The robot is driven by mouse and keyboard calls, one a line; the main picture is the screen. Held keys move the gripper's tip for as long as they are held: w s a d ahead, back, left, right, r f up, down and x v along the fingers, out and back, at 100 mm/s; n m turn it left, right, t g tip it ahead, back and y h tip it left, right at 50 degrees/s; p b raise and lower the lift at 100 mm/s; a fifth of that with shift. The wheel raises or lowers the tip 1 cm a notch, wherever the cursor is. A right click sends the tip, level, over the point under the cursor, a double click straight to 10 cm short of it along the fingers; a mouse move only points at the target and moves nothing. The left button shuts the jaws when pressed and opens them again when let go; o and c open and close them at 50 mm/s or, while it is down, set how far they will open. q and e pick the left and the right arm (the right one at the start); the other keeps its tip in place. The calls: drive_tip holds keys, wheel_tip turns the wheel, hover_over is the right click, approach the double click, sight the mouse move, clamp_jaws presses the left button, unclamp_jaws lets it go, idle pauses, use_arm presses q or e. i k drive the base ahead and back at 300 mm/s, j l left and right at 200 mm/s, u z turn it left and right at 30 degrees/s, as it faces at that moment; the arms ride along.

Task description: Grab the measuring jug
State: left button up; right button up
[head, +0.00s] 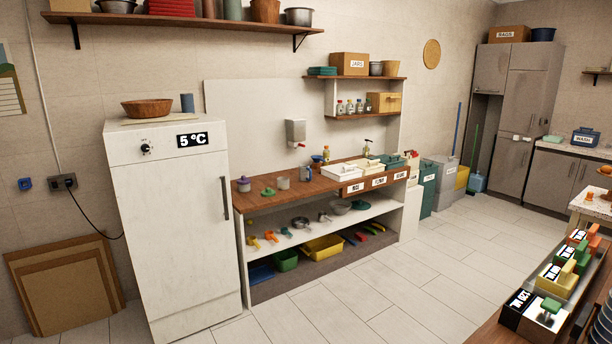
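Several small vessels stand on the wooden counter (330,184) of the shelf unit beside the white fridge. A grey-blue cup-like vessel (305,174) looks most like a measuring jug, but it is too small to be sure. A pale, translucent cup (283,183) stands to its left. No markings are readable on either. Both are upright and well away from me across the floor. Neither of my grippers shows in the head view.
The white fridge (170,220) stands left of the counter. Pans and coloured tubs fill the shelves below it. A table with coloured, labelled boxes (560,275) is at the lower right. The tiled floor (400,270) between is clear.

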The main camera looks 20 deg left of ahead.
sight(305, 171)
drive_tip(key=j, duration=1.35)
drive_tip(key=i+j, duration=0.85)
drive_tip(key=j, duration=0.15)
drive_tip(key=i+j+z, duration=0.1)
drive_tip(key=i+j, duration=0.3)
drive_tip(key=i, duration=2.3)
drive_tip(key=l+z, duration=0.05)
drive_tip(key=l, duration=0.1)
